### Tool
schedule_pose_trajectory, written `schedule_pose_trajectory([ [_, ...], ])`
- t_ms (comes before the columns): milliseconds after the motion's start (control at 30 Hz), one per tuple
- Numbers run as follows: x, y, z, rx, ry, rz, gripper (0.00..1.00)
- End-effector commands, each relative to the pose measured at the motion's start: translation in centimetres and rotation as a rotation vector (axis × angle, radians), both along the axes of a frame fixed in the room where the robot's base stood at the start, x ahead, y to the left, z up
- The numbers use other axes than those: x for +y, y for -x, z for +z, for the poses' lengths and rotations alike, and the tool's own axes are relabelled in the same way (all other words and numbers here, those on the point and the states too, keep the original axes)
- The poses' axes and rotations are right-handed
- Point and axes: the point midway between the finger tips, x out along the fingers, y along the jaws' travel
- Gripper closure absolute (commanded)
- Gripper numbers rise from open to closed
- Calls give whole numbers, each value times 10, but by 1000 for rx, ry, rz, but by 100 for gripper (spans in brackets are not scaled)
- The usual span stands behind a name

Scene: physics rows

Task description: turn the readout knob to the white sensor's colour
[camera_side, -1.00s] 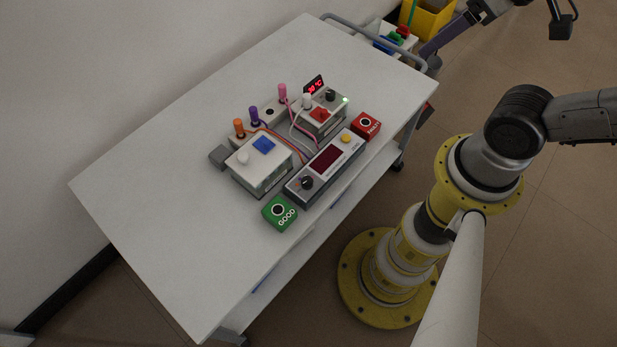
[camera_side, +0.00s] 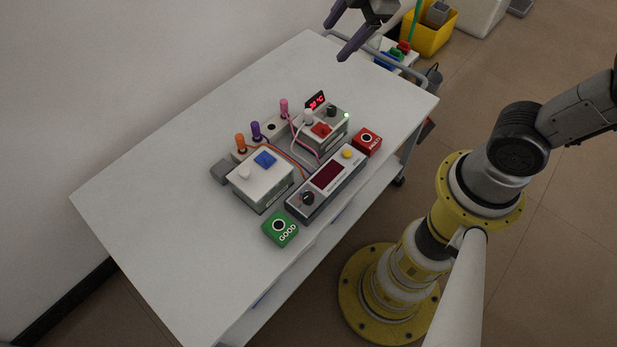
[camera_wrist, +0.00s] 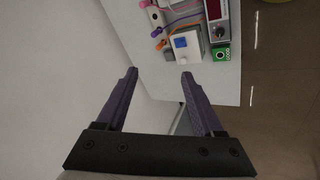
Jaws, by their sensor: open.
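The readout (camera_side: 331,176) is a long grey box with a dark red display and a yellow button (camera_side: 347,154). Its black knob (camera_side: 307,199) is at the near-left end and also shows in the wrist view (camera_wrist: 219,32). The knob's colour marks are too small to read. The white sensor (camera_side: 308,117) stands upright on the box with the red switch. Orange (camera_side: 241,143), purple (camera_side: 256,131) and pink (camera_side: 284,107) sensors stand in a row. Where each cable ends is unclear. My gripper (camera_side: 335,42) is open and empty above the table's far end, away from the knob; its purple fingers (camera_wrist: 160,73) show in the wrist view.
A white box with a blue switch (camera_side: 265,159) stands left of the readout. A green GOOD box (camera_side: 281,229) and a red box (camera_side: 367,142) flank the readout. A small red temperature display (camera_side: 315,100) stands behind. The white table's (camera_side: 170,245) near-left part is clear.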

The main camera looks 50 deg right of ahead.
Motion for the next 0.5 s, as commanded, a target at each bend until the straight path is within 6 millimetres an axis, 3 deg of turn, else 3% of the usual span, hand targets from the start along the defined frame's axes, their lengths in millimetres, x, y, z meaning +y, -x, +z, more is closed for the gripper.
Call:
schedule_pose_trajectory([
  [33,14,-17,-29,50,43,103,31],
  [100,33,-34,-69,100,96,242,31],
  [200,58,-43,-132,186,152,409,31],
  [300,77,-36,-190,277,182,515,31],
  [400,88,-17,-235,368,196,562,31],
  [500,91,2,-262,434,208,591,31],
])
